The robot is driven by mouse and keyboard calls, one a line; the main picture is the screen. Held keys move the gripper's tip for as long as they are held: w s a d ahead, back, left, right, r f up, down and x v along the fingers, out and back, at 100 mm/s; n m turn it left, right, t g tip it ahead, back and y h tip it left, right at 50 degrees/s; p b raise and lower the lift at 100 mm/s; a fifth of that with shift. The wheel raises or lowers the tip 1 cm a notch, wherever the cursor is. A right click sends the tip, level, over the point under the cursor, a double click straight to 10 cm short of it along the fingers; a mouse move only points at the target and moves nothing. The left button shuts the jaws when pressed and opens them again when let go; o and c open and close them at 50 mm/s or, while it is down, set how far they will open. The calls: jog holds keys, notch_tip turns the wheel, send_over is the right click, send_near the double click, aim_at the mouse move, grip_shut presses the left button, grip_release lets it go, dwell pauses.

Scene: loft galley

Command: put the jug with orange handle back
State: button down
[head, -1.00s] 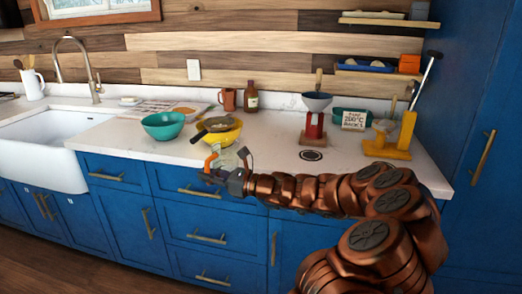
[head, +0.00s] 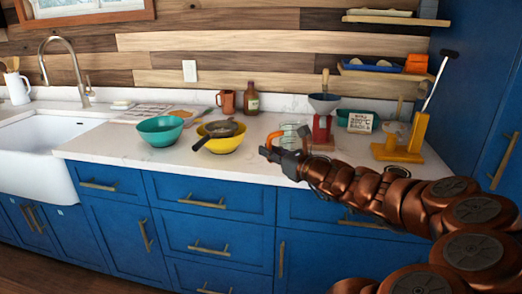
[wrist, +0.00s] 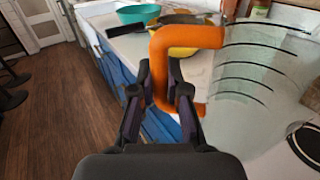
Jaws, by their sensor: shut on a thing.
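The clear jug (wrist: 255,70) has an orange handle (wrist: 188,38) and dark measuring lines on its side. My gripper (wrist: 160,92) is shut on the orange handle. In the head view the jug (head: 294,132) looks pale and see-through, and my gripper (head: 270,150) reaches it from the front right, over the counter's front part. The head view does not clearly show the gap between the jug's base and the counter. A dark ring mark (wrist: 305,145) on the counter shows at the right of the wrist view, beside the jug.
The white counter (head: 110,145) holds a teal bowl (head: 160,131) and a yellow bowl (head: 226,145) with a dark pan (head: 213,134) on it, left of the jug. A red scale with a funnel (head: 322,115) and a yellow stand (head: 415,135) are to the right.

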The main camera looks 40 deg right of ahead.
jog(key=shift+w+d+f+p, duration=0.2)
jog(key=shift+w+d+f, duration=0.7)
jog(key=shift+w, duration=1.35)
jog(key=shift+w+d+f+p, duration=0.2)
jog(key=shift+w+d+f, duration=0.7)
jog(key=shift+w, duration=1.4)
jog(key=shift+w+d+f+p, duration=0.2)
jog(key=shift+w+d+f, duration=0.7)
jog(key=shift+w, duration=1.35)
jog(key=shift+d+r, duration=0.15)
jog(key=shift+d, duration=0.1)
jog(key=c, duration=1.2)
grip_release()
jog(key=shift+r, duration=0.15)
jog(key=s, duration=1.2)
jog(key=shift+d+b, duration=0.15)
jog(key=shift+b, duration=0.15)
